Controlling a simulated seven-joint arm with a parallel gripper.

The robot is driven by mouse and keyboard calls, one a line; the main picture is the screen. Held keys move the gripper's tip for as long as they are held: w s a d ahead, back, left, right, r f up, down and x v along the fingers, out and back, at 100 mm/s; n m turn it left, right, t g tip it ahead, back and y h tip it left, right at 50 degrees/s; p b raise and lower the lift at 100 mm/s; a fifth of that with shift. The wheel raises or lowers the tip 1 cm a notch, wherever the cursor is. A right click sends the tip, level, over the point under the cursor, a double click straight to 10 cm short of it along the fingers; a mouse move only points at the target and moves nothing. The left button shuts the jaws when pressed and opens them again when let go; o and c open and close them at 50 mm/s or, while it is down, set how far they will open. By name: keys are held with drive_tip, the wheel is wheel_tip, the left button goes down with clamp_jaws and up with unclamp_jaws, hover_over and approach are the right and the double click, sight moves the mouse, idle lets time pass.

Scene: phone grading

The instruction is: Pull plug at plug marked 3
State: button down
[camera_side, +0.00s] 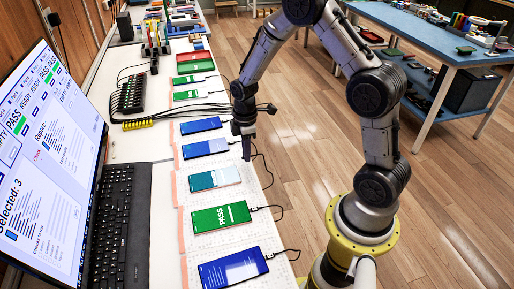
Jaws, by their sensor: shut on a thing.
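My gripper (246,150) points down at the right ends of the row of phones. It is shut on a plug, which is mostly hidden by the fingers. A dark cable (264,163) curves down to the right from beside the fingertips. I cannot read a number 3 at any plug. Whether the held plug still touches a phone cannot be told.
A green PASS phone (221,217) and a blue phone (233,268) lie nearer, with cables on their right. A dark blue phone (200,125) lies just beyond the gripper. The laptop (45,160) at left reads "Selected: 3".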

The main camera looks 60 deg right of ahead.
sight(249, 173)
drive_tip(key=f, duration=0.2)
drive_tip(key=shift+s+f, duration=0.25)
drive_tip(key=shift+f, duration=1.9)
drive_tip(key=c, duration=0.8)
unclamp_jaws()
drive_tip(key=shift+r, duration=3)
